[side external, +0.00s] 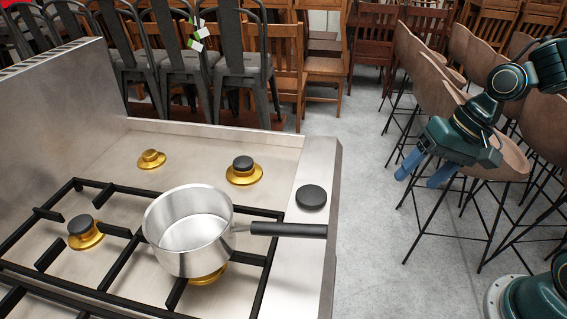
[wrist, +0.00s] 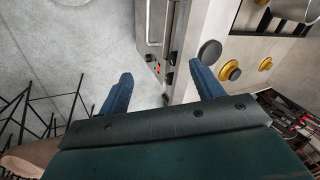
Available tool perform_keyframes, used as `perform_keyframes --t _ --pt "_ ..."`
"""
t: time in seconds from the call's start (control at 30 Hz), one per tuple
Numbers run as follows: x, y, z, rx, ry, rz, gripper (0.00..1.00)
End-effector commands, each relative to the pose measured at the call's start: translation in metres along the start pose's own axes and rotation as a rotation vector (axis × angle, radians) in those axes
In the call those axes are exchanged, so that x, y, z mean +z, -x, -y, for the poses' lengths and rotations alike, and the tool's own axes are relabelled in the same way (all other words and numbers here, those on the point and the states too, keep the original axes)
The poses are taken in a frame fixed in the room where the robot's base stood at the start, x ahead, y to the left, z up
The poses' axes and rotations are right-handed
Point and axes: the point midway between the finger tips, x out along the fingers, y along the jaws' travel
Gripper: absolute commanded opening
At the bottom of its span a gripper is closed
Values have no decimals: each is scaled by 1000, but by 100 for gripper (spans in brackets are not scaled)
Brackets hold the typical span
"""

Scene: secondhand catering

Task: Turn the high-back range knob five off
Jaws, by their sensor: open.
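The high-back range (side external: 120,155) fills the left of the side view, with its tall steel back panel at far left. In the wrist view its front panel (wrist: 181,28) carries small dark knobs (wrist: 170,58) and a red spot; I cannot tell which is knob five or how it is turned. A flat black disc (side external: 311,197) sits on the range top's right strip and also shows in the wrist view (wrist: 209,52). My gripper (side external: 424,173) is open and empty, right of the range and apart from it. Its blue fingers (wrist: 161,72) show in the wrist view.
A steel saucepan (side external: 190,228) stands on the black grate (side external: 75,184), its handle pointing right over the edge. Brass burners (side external: 151,159) dot the top. Bar stools (side external: 437,97) crowd behind my gripper; chairs stand at the back. Grey floor (side external: 365,220) is clear between range and arm.

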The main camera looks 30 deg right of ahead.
Motion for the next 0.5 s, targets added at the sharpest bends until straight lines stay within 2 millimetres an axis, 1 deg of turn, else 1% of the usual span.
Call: perform_keyframes --t 0.27,0.37,0.5 --pt "-1 -3 0 -5 -10 6 65" --pt "-2 -8 -1 -19 -31 19 65" --pt "-4 -22 -3 -52 -90 50 65"
